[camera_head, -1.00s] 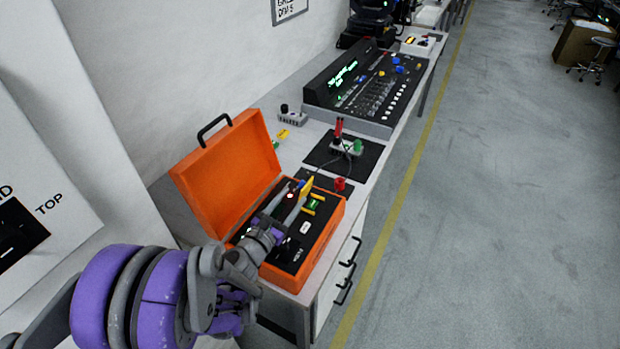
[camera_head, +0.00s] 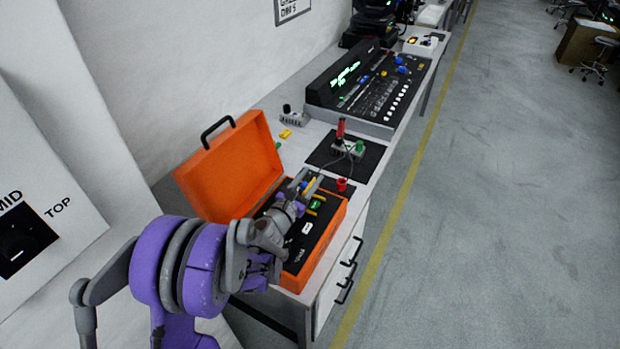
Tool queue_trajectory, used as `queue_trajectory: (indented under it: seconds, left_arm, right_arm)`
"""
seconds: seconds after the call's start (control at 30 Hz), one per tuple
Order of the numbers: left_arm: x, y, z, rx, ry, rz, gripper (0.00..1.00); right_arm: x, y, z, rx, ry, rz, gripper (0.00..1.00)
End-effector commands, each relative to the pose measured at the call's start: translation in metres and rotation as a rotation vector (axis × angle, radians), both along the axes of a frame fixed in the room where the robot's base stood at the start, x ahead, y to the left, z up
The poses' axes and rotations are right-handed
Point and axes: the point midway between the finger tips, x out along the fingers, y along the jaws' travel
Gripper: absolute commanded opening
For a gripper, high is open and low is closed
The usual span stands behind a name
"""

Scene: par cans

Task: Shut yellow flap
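An open orange case (camera_head: 340,222) sits on the bench, its lid raised at the left and a black panel inside. The yellow flap (camera_head: 309,186) is on that panel near the far end, partly hidden by my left gripper. It cannot be told how far the flap is tilted. My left gripper (camera_head: 306,183) is over the panel at the flap, its two fingers apart with yellow showing between or behind them. Contact with the flap cannot be told. A green part with yellow pieces (camera_head: 316,206) lies just right of the gripper. My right gripper is not in view.
The raised lid (camera_head: 232,165) stands left of my arm. Beyond the case are a dark mat (camera_head: 325,155) with a small wired device, a red knob (camera_head: 342,184) and a large mixing console (camera_head: 375,90).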

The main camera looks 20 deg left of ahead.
Motion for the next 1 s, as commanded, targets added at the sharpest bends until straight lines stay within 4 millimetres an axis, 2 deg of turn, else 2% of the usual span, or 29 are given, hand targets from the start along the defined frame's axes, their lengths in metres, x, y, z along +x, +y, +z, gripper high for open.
queue_trajectory:
  seconds: [0.03, 0.2, 0.23, 1.0]
  left_arm:
    - [-0.0001, 0.0000, 0.0001, 0.000, 0.000, 0.000, 0.33]
    - [-0.0002, 0.0000, 0.0001, 0.000, 0.000, 0.000, 0.02]
    - [-0.0002, 0.0000, 0.0001, 0.000, 0.000, 0.000, 0.00]
    - [-0.0003, -0.0013, 0.0004, 0.030, -0.003, 0.001, 0.00]
  right_arm:
    - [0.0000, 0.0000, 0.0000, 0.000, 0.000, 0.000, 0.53]
    - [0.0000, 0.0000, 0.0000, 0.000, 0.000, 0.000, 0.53]
    - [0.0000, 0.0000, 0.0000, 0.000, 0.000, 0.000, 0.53]
    - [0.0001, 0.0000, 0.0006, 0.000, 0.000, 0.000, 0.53]
